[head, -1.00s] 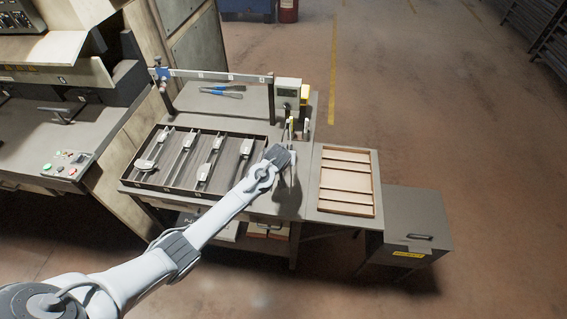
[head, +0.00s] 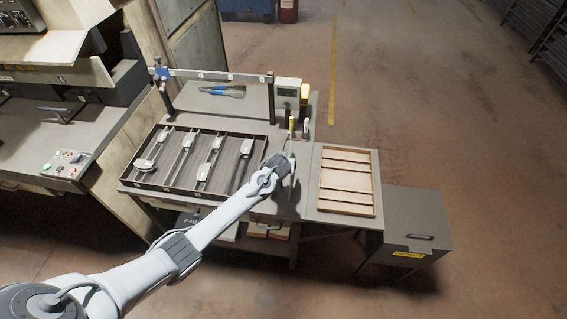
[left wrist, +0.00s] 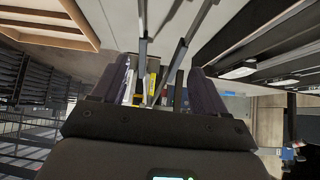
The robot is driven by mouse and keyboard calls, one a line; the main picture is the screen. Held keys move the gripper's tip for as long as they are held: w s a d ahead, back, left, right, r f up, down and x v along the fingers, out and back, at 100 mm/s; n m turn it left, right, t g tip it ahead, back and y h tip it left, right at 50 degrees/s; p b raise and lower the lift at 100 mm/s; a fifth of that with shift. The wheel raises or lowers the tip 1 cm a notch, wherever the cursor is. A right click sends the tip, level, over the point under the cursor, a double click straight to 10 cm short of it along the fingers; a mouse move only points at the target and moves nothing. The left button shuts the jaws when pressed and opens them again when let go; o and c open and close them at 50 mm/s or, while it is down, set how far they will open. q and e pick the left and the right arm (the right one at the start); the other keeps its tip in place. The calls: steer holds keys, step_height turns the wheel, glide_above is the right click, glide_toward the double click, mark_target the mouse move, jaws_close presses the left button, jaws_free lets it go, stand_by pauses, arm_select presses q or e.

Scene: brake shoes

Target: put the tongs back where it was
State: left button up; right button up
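In the left wrist view, two long grey metal legs with dark lower parts, apparently the tongs (left wrist: 143,22), run between my left gripper's fingers (left wrist: 160,75). The fingers are spread, with gaps showing between them and the legs, so I see no clear grip. In the head view my left gripper (head: 287,164) is over the right end of the workbench (head: 262,206), beside the tray of brake shoes. Thin pale shapes show around it there; the gripper partly hides them and I cannot tell the tongs' full outline. My right gripper is not in view.
A dark tray (head: 133,184) with several brake shoes lies left of the gripper. A shallow wooden tray (head: 346,184) is to the right. A display box (head: 287,90), yellow-topped items and a rail (head: 215,76) stand behind. A blue-handled tool (head: 222,91) lies at the back.

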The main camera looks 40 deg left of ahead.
arm_select(q)
steer(key=shift+o, duration=0.9)
steer(key=p+v, duration=0.2)
steer(key=v, duration=1)
steer(key=s+d+f+m+g+h, duration=0.1)
steer(key=s+d+f+m+h, duration=0.1)
steer(key=s+d, duration=0.45)
steer(key=s+d+f+m+g+h, duration=0.1)
steer(key=s+d+f+m, duration=0.2)
steer(key=s, duration=0.7)
steer(key=s+d+r+m, duration=0.1)
steer(key=s+d, duration=0.1)
steer(key=s, duration=0.5)
steer(key=s+d+r+m+g+h, duration=0.1)
steer(key=s+d+r+m, duration=0.1)
steer(key=s, duration=0.6)
steer(key=shift+d+r+g, duration=0.3)
steer(key=shift+d, duration=0.35)
